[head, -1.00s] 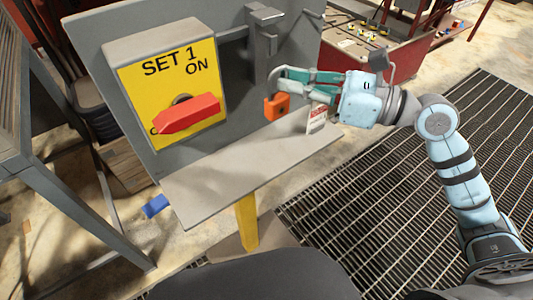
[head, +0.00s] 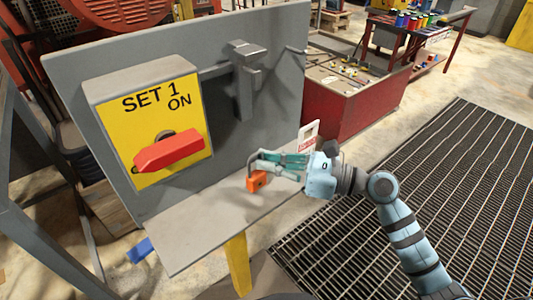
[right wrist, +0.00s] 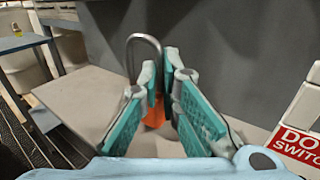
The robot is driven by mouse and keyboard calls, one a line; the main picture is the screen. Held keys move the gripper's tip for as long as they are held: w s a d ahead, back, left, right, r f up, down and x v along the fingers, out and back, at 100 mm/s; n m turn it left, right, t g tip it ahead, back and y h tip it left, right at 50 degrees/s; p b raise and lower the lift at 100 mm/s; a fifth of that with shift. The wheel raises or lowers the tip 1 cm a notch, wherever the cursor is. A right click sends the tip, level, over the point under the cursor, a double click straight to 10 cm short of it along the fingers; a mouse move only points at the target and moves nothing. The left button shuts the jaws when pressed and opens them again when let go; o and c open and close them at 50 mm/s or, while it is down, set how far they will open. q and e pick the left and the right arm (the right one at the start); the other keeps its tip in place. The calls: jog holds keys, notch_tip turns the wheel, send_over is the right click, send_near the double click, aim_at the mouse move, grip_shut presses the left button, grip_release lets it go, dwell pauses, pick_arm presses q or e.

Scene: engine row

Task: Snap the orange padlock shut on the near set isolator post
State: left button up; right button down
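The set 1 isolator is a yellow box (head: 190,100) on a grey panel, with a red handle (head: 169,151) pointing to the lower left. A grey metal bracket (head: 245,92) stands on the panel to its right; I cannot tell whether it is the post. My right gripper (head: 255,166) is shut on the orange padlock (head: 257,181), over the right part of the shelf, apart from the bracket. In the right wrist view the orange padlock body (right wrist: 154,115) shows between the fingers (right wrist: 162,75), its grey shackle (right wrist: 145,40) rising beyond them. My left gripper is out of view.
A grey shelf (head: 200,225) juts out below the panel (head: 283,80). A white and red tag (head: 308,137) stands by the shelf's right end. A red bin (head: 350,105) stands behind on the right. Dark floor grating (head: 440,170) lies open at right.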

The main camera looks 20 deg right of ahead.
jog(key=shift+f, duration=0.6)
jog(key=shift+f, duration=0.1)
jog(key=shift+f+b, duration=0.15)
jog(key=shift+b, duration=0.15)
jog(key=c, duration=1.8)
grip_release()
jog(key=p+v, duration=0.2)
jog(key=v, duration=1.2)
jog(key=shift+d+f+p, duration=0.3)
jog(key=shift+f+p, duration=0.1)
